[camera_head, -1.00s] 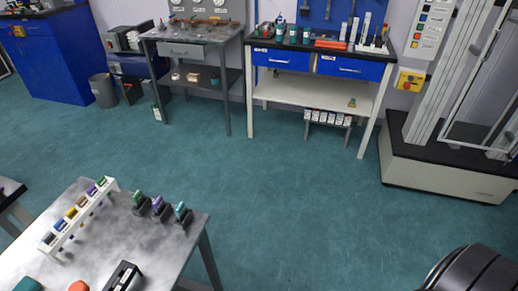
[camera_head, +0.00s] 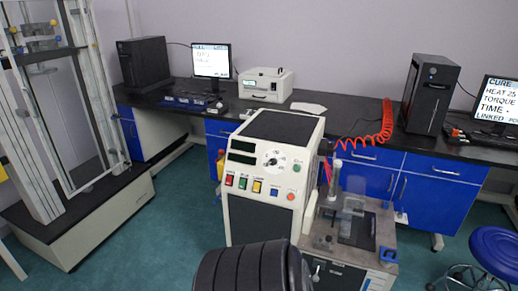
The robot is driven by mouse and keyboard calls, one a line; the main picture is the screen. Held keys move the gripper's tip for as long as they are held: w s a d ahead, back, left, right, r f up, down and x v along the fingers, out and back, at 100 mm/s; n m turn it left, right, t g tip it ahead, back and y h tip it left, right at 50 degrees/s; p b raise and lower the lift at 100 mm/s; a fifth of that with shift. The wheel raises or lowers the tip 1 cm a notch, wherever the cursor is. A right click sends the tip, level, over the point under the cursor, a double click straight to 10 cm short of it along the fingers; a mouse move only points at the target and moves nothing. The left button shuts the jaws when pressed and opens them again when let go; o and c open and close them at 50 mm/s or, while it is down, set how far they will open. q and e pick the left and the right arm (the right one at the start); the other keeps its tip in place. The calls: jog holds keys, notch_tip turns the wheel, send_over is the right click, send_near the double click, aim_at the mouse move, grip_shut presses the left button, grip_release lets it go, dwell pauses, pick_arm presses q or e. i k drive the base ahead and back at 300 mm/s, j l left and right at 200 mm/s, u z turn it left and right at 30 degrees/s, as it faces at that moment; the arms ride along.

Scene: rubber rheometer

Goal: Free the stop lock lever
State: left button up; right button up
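The rubber rheometer is in the middle: a cream control cabinet (camera_head: 242,212) with two dark displays, a dial and coloured buttons, and a lower metal press unit (camera_head: 372,224) on its right. A clear cylinder (camera_head: 352,207) stands on the press unit. A small light lever-like part (camera_head: 316,272) shows on the unit's dark front; I cannot tell whether it is the stop lock lever. My black arm link at the bottom centre hides the cabinet's lower front. Neither gripper is in view.
A black-topped bench (camera_head: 400,150) with blue drawers runs along the wall behind. It carries computers, a white device (camera_head: 265,84) and a red coiled hose (camera_head: 372,135). A tall frame machine (camera_head: 75,110) stands left; a blue stool (camera_head: 497,246) stands right. Floor left of the cabinet is clear.

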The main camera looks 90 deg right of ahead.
aim_at(315, 278)
jog(key=z, duration=3.35)
